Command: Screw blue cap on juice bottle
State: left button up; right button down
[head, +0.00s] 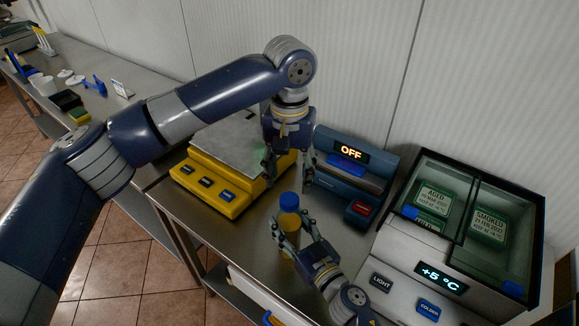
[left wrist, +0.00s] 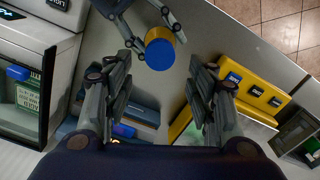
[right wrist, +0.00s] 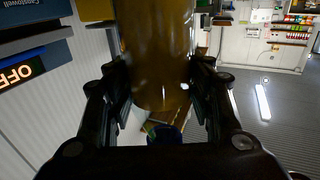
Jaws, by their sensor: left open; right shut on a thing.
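The juice bottle (head: 289,221) is amber and upright over the steel counter. The blue cap (head: 289,200) sits at its top; I cannot tell whether it is threaded. My right gripper (head: 288,236) is shut around the bottle's body, which fills the upper middle of the right wrist view (right wrist: 155,50). My left gripper (head: 288,184) points down, open and empty, just above and beside the cap. In the left wrist view the cap (left wrist: 160,54) lies between the open fingertips (left wrist: 166,66), apart from both.
A yellow scale (head: 215,195) stands behind to the left. A blue device (head: 352,175) reading OFF stands behind to the right. A glass-topped cooler (head: 455,235) takes up the right. The counter's front-left edge is near; bare counter (head: 240,240) lies left of the bottle.

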aim_at(289, 198)
pick_arm(q)
jog(key=shift+f, duration=3.2)
jog(key=c, duration=1.1)
